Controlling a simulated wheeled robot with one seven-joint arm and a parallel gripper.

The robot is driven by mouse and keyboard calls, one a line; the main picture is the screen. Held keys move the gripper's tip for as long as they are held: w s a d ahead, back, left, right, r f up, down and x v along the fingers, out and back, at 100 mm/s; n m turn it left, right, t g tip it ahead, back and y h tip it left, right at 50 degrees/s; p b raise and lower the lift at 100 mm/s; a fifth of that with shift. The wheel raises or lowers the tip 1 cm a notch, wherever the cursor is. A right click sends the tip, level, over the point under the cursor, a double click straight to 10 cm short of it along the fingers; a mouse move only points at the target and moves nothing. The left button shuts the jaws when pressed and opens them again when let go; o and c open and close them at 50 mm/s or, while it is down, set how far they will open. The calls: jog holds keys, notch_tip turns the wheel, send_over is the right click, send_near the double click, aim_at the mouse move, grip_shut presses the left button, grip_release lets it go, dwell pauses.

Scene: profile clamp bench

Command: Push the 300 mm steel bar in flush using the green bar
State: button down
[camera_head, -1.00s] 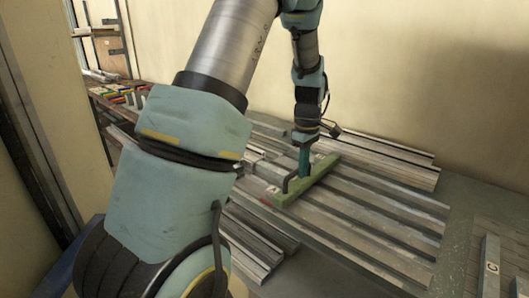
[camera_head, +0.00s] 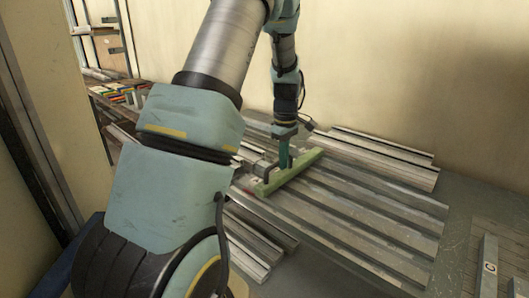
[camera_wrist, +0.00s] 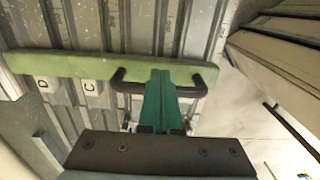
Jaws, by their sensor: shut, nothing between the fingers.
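The green bar (camera_head: 296,171) lies across several parallel steel bars (camera_head: 345,215) on the bench, with a dark handle on it. In the wrist view the green bar (camera_wrist: 60,65) spans the upper left and middle, with the dark handle (camera_wrist: 118,82) on its near side. My gripper (camera_head: 285,163) is shut and points down at the handle. In the wrist view its teal fingers (camera_wrist: 162,95) are together between the handle's ends, against or very close to the green bar. Plates marked D (camera_wrist: 43,85) and C (camera_wrist: 89,87) show beside the green bar. I cannot tell which bar is 300 mm.
More metal profiles lie behind (camera_head: 385,155) and in front (camera_head: 250,245) of the bars. A bar marked C (camera_head: 489,268) lies at the far right. A shelf with coloured pieces (camera_head: 120,92) stands at the back left. A wall closes off the back.

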jog(key=shift+w+a, duration=1.55)
jog(key=shift+a, duration=0.1)
jog(key=shift+w+a+p, duration=0.35)
jog(key=shift+a, duration=0.05)
notch_tip(320, 180, up, 7)
jog(key=s+d+p, duration=0.1)
jog(key=p, duration=0.4)
jog(key=shift+p, duration=0.3)
jog(key=shift+d, duration=0.1)
jog(key=s+a+r+m, duration=0.1)
jog(key=s+a+m, duration=0.2)
jog(key=s, duration=0.4)
jog(key=s+a+r+m+t+b, duration=0.1)
jog(key=s+a+m, duration=0.3)
jog(key=s, duration=0.3)
jog(key=s+a+r+m, duration=0.2)
jog(key=s+a+m, duration=0.1)
jog(key=s, duration=0.5)
jog(key=shift+a+m+t, duration=0.3)
jog(key=shift+a, duration=0.25)
